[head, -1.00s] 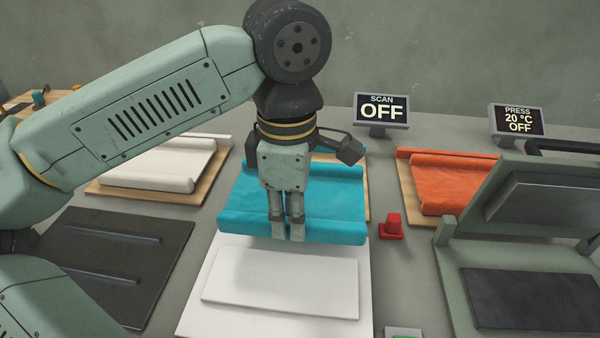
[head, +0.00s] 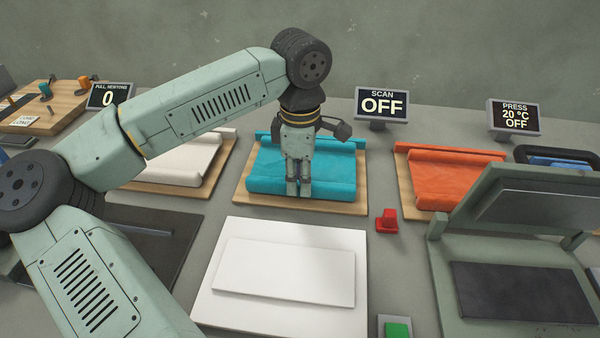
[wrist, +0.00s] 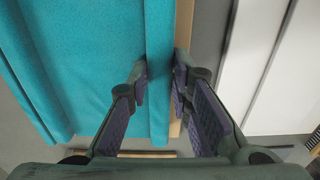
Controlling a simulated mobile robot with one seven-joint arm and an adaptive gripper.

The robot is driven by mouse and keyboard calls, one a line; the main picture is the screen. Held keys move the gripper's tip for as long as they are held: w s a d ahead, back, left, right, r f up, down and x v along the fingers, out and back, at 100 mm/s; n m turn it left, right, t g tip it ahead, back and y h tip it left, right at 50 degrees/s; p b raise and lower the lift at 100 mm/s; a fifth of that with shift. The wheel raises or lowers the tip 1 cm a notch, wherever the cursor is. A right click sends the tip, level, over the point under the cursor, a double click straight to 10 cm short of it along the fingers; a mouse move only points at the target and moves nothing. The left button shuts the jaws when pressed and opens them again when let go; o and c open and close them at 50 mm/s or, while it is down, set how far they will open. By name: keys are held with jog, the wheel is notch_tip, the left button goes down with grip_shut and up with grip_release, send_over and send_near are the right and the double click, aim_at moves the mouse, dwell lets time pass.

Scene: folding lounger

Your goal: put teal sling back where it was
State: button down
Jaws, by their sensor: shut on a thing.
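The teal sling (head: 335,163) lies over a wooden board (head: 360,209) in the middle of the back row, rolled at its near and far edges. In the wrist view the teal cloth (wrist: 85,60) fills the left side. My gripper (head: 298,193) points down at the sling's near roll and is shut on it. In the wrist view my gripper (wrist: 165,85) has one finger on each side of the roll. Whether the sling rests fully on the board or hangs slightly above it, I cannot tell.
A white sling (head: 185,160) and an orange sling (head: 450,172) lie on boards at either side. A white scan plate (head: 285,270) is empty in front. A red block (head: 387,221) stands right of it, near the press (head: 515,240). A dark slab (head: 170,230) is at left.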

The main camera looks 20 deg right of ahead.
jog(key=shift+f, duration=0.1)
jog(key=c, duration=1.4)
grip_release()
jog(key=shift+c, duration=0.2)
notch_tip(320, 180, up, 12)
jog(key=b, duration=0.1)
jog(key=shift+b, duration=0.3)
